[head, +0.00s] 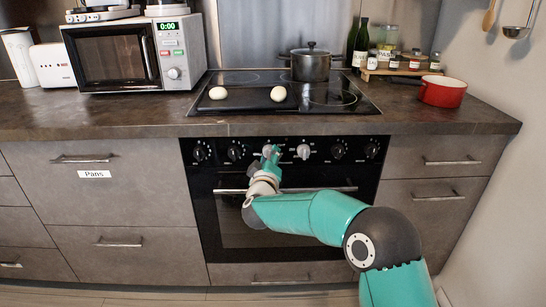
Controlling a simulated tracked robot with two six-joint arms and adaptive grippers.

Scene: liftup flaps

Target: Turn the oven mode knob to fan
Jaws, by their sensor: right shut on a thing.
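The black oven (290,210) is built in under the counter, with a row of several knobs along its front panel. My right gripper (271,154) reaches up to the panel and is shut on a knob near the middle of the row, which it mostly hides. A pale knob (304,151) sits just right of it, apart from the fingers. Dark knobs show at the left (199,153) and right (371,150) ends. The knob markings, fan included, are too small to read. My left gripper is out of view.
The oven door handle (330,189) runs below the knobs, behind my right wrist. The hob (240,95) above holds two pale round things and a pot (311,64). A red pot (442,92) stands right. Drawers flank the oven.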

